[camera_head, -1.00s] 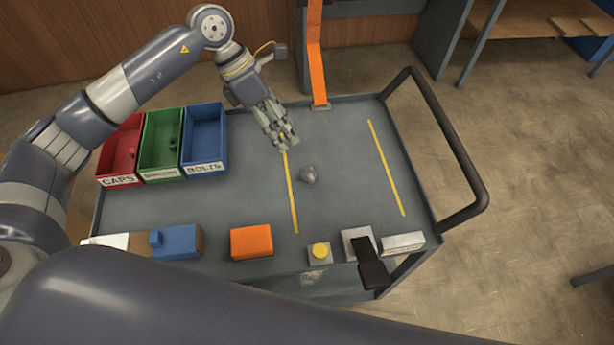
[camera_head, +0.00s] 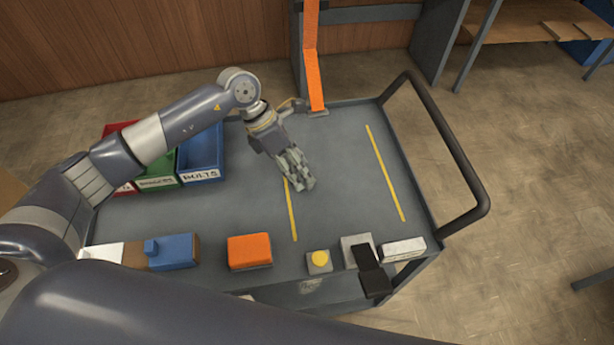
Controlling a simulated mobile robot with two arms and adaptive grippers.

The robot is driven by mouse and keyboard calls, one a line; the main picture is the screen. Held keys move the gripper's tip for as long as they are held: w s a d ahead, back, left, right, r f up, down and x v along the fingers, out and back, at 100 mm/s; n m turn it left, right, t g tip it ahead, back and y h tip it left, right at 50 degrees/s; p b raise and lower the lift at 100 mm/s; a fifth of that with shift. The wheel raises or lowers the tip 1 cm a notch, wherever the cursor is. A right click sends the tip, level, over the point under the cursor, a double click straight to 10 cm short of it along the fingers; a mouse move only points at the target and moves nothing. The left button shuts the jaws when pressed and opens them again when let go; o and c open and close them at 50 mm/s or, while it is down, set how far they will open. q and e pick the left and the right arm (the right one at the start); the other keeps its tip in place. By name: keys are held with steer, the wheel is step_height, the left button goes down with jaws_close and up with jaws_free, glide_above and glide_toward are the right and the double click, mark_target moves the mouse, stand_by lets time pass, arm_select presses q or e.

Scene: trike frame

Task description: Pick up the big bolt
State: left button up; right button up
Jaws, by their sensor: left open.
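My left gripper (camera_head: 303,185) points down over the middle of the grey cart top (camera_head: 245,205), beside the left yellow line (camera_head: 291,215). It is open. The big bolt does not show now; the small grey lump seen a second ago lay where the fingers are, so they appear to hide it. I cannot tell whether the fingers touch it. The blue bin labelled BOLTS (camera_head: 203,174) stands at the cart's left, partly behind my left arm. My right gripper is out of view.
Green (camera_head: 158,183) and red (camera_head: 124,190) bins stand beside the blue one, partly covered by my arm. An orange block (camera_head: 249,251), a blue block (camera_head: 173,251) and a yellow button (camera_head: 319,258) line the near edge. A black handle (camera_head: 455,150) rises at right. The right cart top is clear.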

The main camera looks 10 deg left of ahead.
arm_select(q)
steer(key=shift+x, duration=1)
steer(key=shift+d+f, duration=0.15)
steer(key=c, duration=0.9)
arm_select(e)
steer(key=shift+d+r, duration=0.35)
